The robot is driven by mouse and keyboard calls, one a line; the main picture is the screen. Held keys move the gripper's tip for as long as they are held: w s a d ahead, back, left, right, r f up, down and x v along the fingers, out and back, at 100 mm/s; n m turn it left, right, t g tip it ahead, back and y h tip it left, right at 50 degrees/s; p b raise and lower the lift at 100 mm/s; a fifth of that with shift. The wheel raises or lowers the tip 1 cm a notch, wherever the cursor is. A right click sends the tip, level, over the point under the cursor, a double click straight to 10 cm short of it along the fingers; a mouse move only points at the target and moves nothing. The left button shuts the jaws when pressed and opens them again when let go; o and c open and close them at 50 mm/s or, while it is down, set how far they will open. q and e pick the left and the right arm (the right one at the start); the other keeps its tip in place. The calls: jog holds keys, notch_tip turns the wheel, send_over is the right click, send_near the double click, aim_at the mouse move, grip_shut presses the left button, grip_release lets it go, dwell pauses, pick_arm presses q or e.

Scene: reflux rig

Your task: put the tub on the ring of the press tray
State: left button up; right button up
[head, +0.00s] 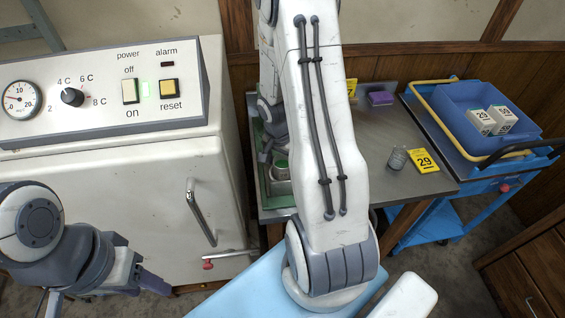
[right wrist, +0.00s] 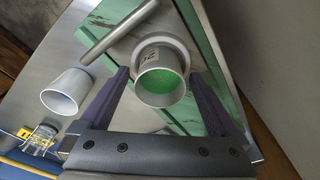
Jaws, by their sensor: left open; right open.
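A grey tub (right wrist: 163,80) with green inside and a small label on its side is between my right gripper's fingers in the right wrist view. A pale round collar, seemingly the ring (right wrist: 178,45), surrounds it on the green-edged press tray (right wrist: 205,55); whether its base sits fully on it is hidden. My right gripper (right wrist: 160,72) is open, one finger on each side of the tub. In the head view the tub (head: 280,171) shows partly beside my right arm, on the green tray (head: 281,201). My left gripper (head: 143,281) is open and empty in front of the white cabinet.
A white cup (right wrist: 67,92) stands on the steel table near the tray. A glass jar (head: 397,158) and a yellow 29 card (head: 425,160) are right of my arm. A blue crate (head: 475,110) with white boxes sits on a trolley. The white cabinet (head: 110,190) bounds the left.

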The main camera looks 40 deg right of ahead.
notch_tip(320, 180, up, 12)
jog(key=a, duration=0.1)
jog(key=shift+s+a+r+p, duration=0.15)
jog(key=shift+s+a+p, duration=0.05)
jog(key=shift+p, duration=0.25)
dwell(0.3)
